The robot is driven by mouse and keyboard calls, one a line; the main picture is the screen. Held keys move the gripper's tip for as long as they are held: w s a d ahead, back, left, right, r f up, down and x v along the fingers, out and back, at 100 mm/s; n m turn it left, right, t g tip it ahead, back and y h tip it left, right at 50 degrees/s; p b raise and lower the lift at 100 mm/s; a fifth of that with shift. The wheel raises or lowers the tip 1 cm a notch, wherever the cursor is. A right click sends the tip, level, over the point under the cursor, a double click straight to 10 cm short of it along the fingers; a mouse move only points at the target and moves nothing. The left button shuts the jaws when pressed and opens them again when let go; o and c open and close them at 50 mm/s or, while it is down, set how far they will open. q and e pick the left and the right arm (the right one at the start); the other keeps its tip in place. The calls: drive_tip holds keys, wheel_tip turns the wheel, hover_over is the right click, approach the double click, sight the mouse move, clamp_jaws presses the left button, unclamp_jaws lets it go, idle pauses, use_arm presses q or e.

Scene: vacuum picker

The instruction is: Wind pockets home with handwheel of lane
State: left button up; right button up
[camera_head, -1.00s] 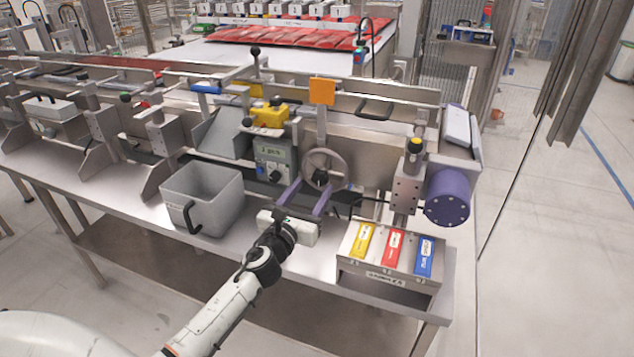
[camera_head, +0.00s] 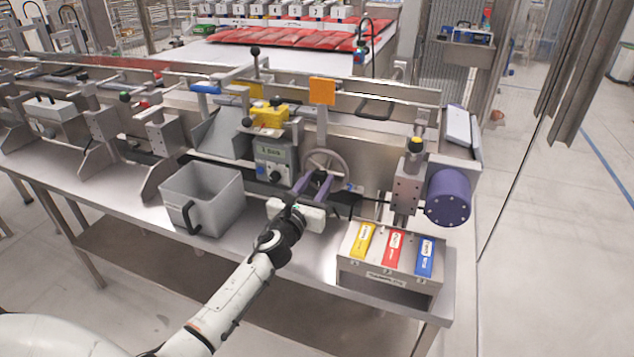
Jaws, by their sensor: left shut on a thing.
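The grey handwheel (camera_head: 324,152) of the lane stands upright on the front of the machine, right of the grey control box (camera_head: 270,152) with a small display and dark knobs. My left gripper (camera_head: 314,179) reaches it from the front. Its purple fingers are close together at the lower part of the wheel and shut on it. The fingers hide part of the lower rim, so the exact grip spot is unclear. My right gripper is not in view. The pockets cannot be made out clearly.
A grey bin (camera_head: 205,190) with a black handle stands left of my gripper. A box with yellow, red and blue tags (camera_head: 390,262) sits at the right front. A purple motor (camera_head: 447,197) and an orange plate (camera_head: 322,91) are nearby. The steel bench (camera_head: 150,230) has bare space at its front.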

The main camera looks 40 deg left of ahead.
use_arm(q)
drive_tip(key=shift+n, duration=0.3)
